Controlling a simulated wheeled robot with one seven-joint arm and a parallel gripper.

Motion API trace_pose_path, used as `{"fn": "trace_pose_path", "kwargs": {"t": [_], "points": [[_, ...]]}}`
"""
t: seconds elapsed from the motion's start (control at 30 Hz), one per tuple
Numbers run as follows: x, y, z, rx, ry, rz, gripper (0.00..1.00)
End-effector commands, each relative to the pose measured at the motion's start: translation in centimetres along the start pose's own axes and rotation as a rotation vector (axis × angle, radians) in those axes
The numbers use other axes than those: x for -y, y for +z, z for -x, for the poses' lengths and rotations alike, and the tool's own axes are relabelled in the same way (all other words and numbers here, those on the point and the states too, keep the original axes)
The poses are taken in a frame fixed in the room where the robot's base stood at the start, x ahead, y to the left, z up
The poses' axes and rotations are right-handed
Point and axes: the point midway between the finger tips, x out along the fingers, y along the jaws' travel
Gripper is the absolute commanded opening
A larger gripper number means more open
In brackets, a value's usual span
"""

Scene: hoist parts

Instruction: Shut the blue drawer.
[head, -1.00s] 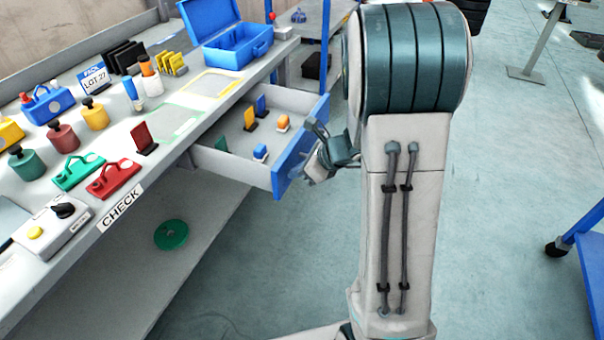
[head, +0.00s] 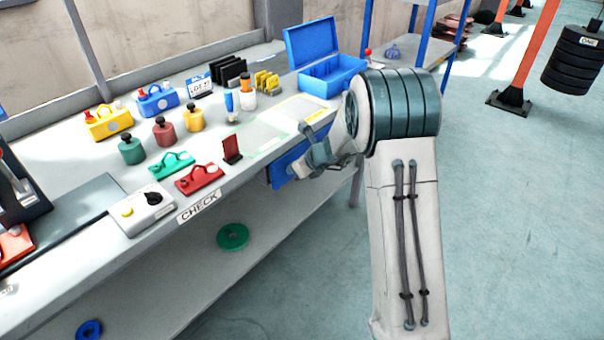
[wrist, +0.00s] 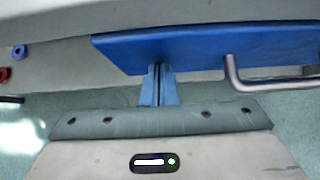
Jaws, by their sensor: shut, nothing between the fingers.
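The blue drawer front (head: 283,173) sits close under the bench edge in the head view, and no drawer inside shows. My arm and hand partly cover it; whether a small gap is left cannot be told. In the wrist view the blue front (wrist: 200,45) spans the upper right, with its grey bar handle (wrist: 265,85) right of my fingers. My gripper (wrist: 159,70) is shut and empty, its fingertips at the front's lower part, seemingly touching it. In the head view my gripper (head: 298,170) is at the drawer front.
The bench top carries a red upright plate (head: 232,149), a red part (head: 199,178), a control box (head: 148,208) and an open blue case (head: 325,72). A green disc (head: 232,237) lies on the lower shelf. The floor right of my arm is open.

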Motion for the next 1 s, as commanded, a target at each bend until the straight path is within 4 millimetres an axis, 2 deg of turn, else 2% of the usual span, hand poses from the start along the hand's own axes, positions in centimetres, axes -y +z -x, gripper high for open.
{"fn": "trace_pose_path", "kwargs": {"t": [0.3, 0.73, 0.87, 1.0], "points": [[0.0, 1.1, -1.1, 0.0, -0.006, -0.006, 0.0], [-0.6, 1.7, -1.4, 0.006, 0.003, 0.004, 0.0], [-0.7, 1.4, -1.1, 0.007, 0.005, 0.006, 0.0], [-0.2, -0.2, 0.2, 0.004, -0.001, 0.003, 0.0]]}}
